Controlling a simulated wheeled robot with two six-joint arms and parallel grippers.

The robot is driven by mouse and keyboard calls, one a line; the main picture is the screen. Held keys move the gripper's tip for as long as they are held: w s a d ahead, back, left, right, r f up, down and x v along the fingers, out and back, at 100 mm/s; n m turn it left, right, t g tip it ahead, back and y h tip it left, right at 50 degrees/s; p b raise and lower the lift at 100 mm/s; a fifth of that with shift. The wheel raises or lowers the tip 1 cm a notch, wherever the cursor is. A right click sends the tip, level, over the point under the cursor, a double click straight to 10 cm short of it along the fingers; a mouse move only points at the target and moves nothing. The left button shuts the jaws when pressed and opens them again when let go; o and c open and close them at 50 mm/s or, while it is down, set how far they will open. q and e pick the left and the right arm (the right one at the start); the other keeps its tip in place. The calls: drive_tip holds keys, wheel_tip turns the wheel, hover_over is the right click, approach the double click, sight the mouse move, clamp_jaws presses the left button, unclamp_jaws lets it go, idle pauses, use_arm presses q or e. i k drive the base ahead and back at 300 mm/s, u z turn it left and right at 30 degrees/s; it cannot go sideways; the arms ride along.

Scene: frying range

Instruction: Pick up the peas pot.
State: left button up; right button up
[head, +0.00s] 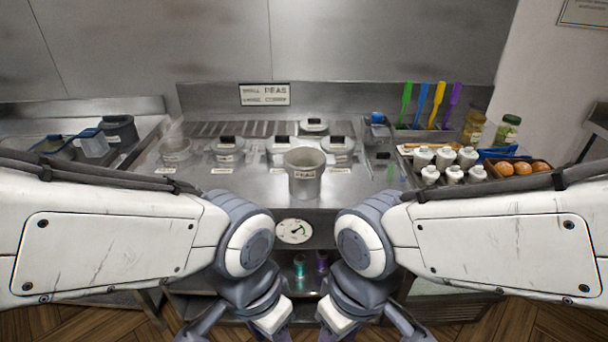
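The peas pot (305,185) is a grey metal pot with an open top and a white label that seems to read PEAS. It stands upright near the front edge of the steel counter, in the middle of the head view. My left gripper (270,320) and my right gripper (338,320) hang low at the bottom edge, in front of and below the counter. Both are apart from the pot. Their fingertips are cut off or too small to read, so their opening is unclear.
Several lidded pots (228,150) stand behind the peas pot. A sign (264,94) naming peas and corn is on the back wall. White shakers (445,160), buns (518,168), jars and coloured spatulas (438,103) are at right. A dial (294,231) is below the counter edge.

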sight(175, 147)
drive_tip(key=z, duration=0.3)
drive_tip(key=k, duration=0.3)
drive_tip(key=u, duration=1.65)
drive_tip(key=i, duration=1.65)
drive_tip(key=z, duration=0.45)
drive_tip(key=i, duration=0.7)
drive_tip(key=z, duration=0.5)
